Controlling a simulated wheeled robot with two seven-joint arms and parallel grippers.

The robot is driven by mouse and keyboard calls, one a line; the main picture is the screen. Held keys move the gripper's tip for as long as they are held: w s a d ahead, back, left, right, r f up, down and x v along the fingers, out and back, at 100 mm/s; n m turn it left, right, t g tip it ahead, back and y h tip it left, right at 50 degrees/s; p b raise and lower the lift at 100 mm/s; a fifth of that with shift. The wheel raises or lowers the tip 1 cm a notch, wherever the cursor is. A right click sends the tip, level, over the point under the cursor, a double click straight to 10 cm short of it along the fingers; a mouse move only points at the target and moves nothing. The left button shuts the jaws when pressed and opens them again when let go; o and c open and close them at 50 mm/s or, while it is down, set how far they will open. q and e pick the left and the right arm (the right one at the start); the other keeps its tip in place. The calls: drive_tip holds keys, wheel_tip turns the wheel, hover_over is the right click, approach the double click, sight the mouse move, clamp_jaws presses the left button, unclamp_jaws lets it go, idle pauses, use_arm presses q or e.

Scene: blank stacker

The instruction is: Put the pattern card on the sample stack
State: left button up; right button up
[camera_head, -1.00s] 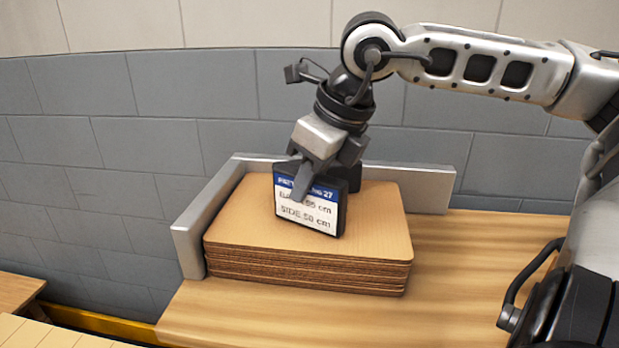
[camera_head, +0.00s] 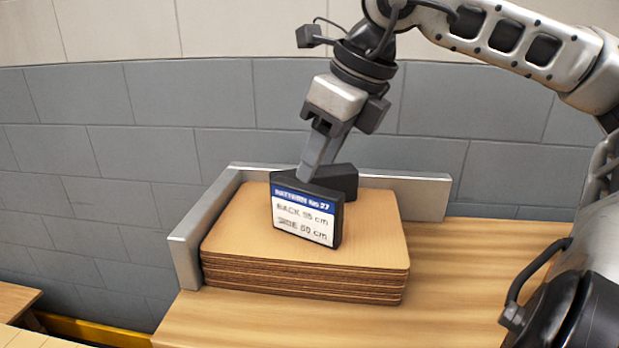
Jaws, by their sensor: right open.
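The pattern card (camera_head: 305,220) is a dark block with a blue and white label on its front. It stands upright on top of the sample stack (camera_head: 235,237), a pile of several thin wooden boards with rounded corners. My right gripper (camera_head: 315,172) points down just above the card's top edge and is open. Its fingertips overlap the card's top in the picture, so I cannot tell whether they touch it. My left gripper is not in view.
A grey metal corner fence (camera_head: 190,240) borders the stack on its left and back sides. The wooden table (camera_head: 470,270) is bare to the right of the stack. A block wall (camera_head: 150,150) stands behind.

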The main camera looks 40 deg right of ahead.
drive_tip(key=v, duration=0.5)
drive_tip(key=shift+s+r, duration=0.1)
drive_tip(key=shift+r, duration=0.25)
